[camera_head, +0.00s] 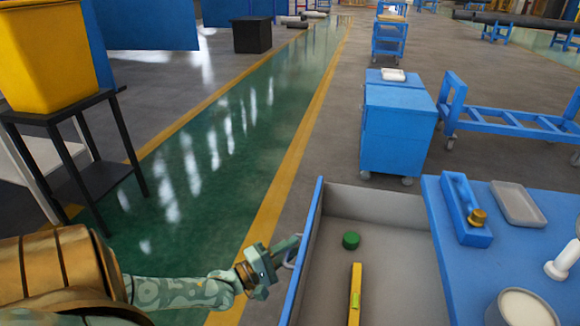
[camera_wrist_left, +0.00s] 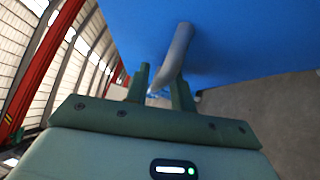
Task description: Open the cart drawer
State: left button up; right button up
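The cart (camera_head: 465,270) has a blue top at the lower right in the head view. Its drawer (camera_head: 335,225), grey inside with a blue front panel, stands pulled out to the left. My left gripper (camera_head: 284,247) is at the outer side of that panel, at the grey drawer handle (camera_head: 292,252). In the left wrist view the curved handle (camera_wrist_left: 178,55) runs from the blue panel (camera_wrist_left: 235,45) down between the two fingers of my left gripper (camera_wrist_left: 160,88). The fingers appear closed around it; the exact contact is partly hidden. My right gripper is not in view.
The drawer holds a green round object (camera_head: 351,240) and a yellow level (camera_head: 355,290). A blue caddy (camera_head: 466,215), a grey tray (camera_head: 518,203) and a white container (camera_head: 520,308) are on the cart top. A black stand (camera_head: 70,140) with a yellow bin (camera_head: 45,55) is at left. Green floor between is clear.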

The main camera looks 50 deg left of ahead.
pick_arm(q)
jog(key=shift+o, duration=0.2)
jog(key=shift+s+a, duration=0.1)
jog(key=shift+s, duration=0.3)
jog(key=p+v, duration=0.2)
jog(key=v, duration=1.3)
jog(key=shift+s+p, duration=0.25)
jog(key=shift+p, duration=0.1)
jog(key=shift+a, duration=0.1)
